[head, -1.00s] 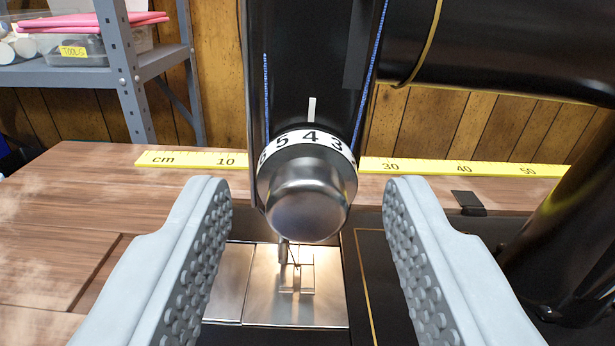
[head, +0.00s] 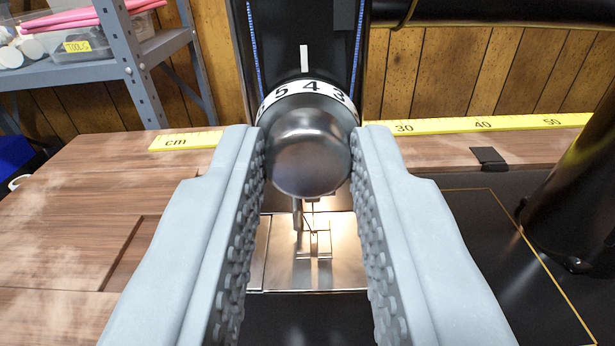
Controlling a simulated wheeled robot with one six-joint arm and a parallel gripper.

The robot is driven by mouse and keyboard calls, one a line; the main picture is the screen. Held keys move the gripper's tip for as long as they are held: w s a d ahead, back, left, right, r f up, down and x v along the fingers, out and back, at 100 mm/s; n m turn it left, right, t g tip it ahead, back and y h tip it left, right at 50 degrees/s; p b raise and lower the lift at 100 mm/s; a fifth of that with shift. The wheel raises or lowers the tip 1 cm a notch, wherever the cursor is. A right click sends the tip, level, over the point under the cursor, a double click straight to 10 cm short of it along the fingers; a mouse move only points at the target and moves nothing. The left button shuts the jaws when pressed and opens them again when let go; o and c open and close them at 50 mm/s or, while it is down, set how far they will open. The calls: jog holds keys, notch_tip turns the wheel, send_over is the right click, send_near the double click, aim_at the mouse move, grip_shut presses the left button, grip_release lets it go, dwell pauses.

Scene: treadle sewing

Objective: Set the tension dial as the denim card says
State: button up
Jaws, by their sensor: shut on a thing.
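The tension dial (head: 308,150) is a round silver knob with a white number ring on the front of the black sewing machine head (head: 285,40). The ring shows 5, 4 and 3, with the 4 at the top under a white index mark (head: 304,58). My gripper (head: 311,150) is shut on the dial, one grey studded finger at its left side and one at its right. The lower part of the ring is hidden by the knob. The denim card is not in view.
The needle and presser foot (head: 312,240) stand below the dial over the lit metal plate (head: 340,278). A yellow ruler (head: 480,124) lies along the back of the wooden table (head: 80,210). The black machine pillar (head: 575,200) rises at the right. A grey shelf (head: 150,60) stands at the back left.

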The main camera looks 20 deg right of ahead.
jog(key=m, duration=1)
jog(key=shift+m, duration=0.3)
dwell(0.4)
jog(key=o, duration=1)
jog(key=shift+s, duration=0.15)
jog(key=v, duration=1.7)
jog(key=shift+s, duration=0.1)
jog(key=shift+r, duration=0.1)
